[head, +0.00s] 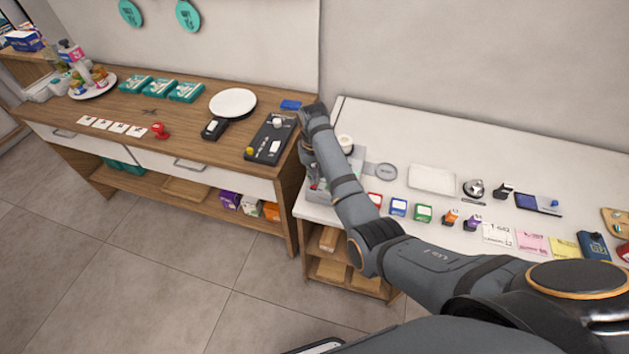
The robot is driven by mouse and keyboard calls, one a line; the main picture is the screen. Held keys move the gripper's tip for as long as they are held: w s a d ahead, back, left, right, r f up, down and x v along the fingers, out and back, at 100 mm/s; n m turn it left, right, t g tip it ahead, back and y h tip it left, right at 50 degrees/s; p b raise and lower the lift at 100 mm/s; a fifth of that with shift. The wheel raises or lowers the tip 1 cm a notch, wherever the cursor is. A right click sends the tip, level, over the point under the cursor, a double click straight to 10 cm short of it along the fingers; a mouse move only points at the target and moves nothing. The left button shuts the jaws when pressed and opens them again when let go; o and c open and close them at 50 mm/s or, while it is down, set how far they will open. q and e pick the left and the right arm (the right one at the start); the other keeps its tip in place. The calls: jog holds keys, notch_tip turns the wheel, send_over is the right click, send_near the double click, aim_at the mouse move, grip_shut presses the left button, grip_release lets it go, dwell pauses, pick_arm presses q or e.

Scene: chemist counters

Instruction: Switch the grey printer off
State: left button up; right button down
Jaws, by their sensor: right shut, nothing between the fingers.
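A grey box-like thing (352,160) stands at the left end of the white counter, partly behind my right arm. It may be the grey printer, but I cannot tell for sure, and no switch on it can be made out. My right arm reaches across from the lower right to the gap between the two counters. My right gripper (307,153) is shut and empty beside the wooden counter's right end, small and mostly hidden by my wrist. My left gripper is out of view.
A dark panel (270,138) with white parts and a yellow knob lies on the wooden counter (185,118), left of my gripper. A white plate (232,103) is farther left. Several stamps, cards and a white tray (432,179) crowd the white counter (480,140).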

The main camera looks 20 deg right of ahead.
jog(key=shift+s+f+b, duration=0.1)
jog(key=shift+f+b, duration=0.2)
jog(key=shift+f, duration=0.55)
dwell(0.3)
notch_tip(320, 180, up, 2)
jog(key=p, duration=0.2)
jog(key=shift+p, duration=0.35)
notch_tip(320, 180, up, 5)
jog(key=p, duration=0.6)
